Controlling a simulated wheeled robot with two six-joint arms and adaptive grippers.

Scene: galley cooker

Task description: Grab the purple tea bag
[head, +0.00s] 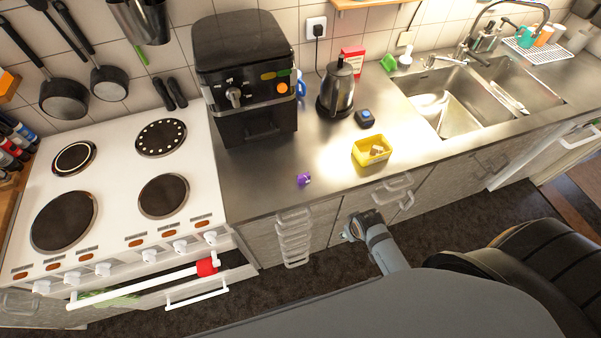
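The purple tea bag (304,179) is a small purple packet on the steel counter, near its front edge and in front of the black coffee machine. My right gripper (347,232) is in front of the counter, at the drawer fronts, below and to the right of the tea bag and apart from it. It is small and dark, so I cannot tell whether its fingers are open or shut. Nothing shows clearly between them. My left gripper is not in view.
A yellow container (358,156) with small pale pieces stands right of the tea bag. The black coffee machine (222,85), a kettle (338,88) and a small dark box (365,118) stand behind. A white cooker (205,200) is at left. Counter around the tea bag is clear.

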